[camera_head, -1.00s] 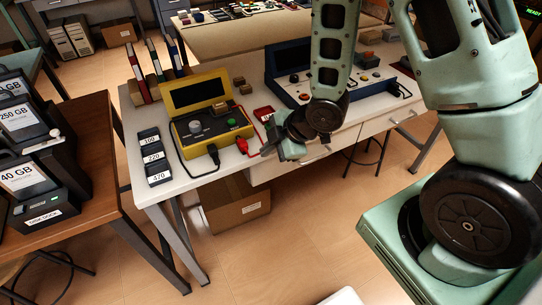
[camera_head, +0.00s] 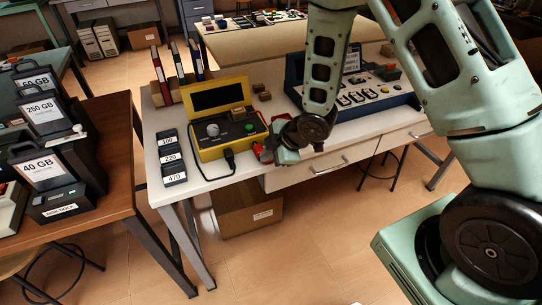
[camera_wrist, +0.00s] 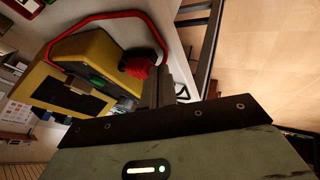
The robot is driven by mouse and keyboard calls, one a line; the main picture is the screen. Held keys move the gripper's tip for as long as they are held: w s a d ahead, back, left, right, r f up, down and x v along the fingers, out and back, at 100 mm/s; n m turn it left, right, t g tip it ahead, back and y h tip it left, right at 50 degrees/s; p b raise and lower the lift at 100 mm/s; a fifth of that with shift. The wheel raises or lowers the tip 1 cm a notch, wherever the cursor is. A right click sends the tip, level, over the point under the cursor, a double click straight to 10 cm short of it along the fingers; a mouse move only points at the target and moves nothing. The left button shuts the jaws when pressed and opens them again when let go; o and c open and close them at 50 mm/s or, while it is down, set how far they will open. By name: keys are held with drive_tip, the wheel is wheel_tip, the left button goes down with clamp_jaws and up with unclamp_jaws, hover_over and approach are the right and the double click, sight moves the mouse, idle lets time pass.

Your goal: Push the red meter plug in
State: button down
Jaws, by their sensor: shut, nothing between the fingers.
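The yellow meter (camera_head: 212,147), with a grey knob and a green button, sits open on the white table. The red meter plug (camera_wrist: 138,65) is at the meter's side in the wrist view, with its red cable looping around.
A black plug (camera_head: 230,158) with a black cable is at the meter's front. Labelled dark trays (camera_head: 172,160) lie left of it. A blue case (camera_head: 375,100) stands to the right, and small brown blocks (camera_head: 262,92) lie behind. The table's front edge is close below the gripper.

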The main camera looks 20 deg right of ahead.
drive_tip(key=shift+w, duration=0.1)
drive_tip(key=shift+w, duration=1.35)
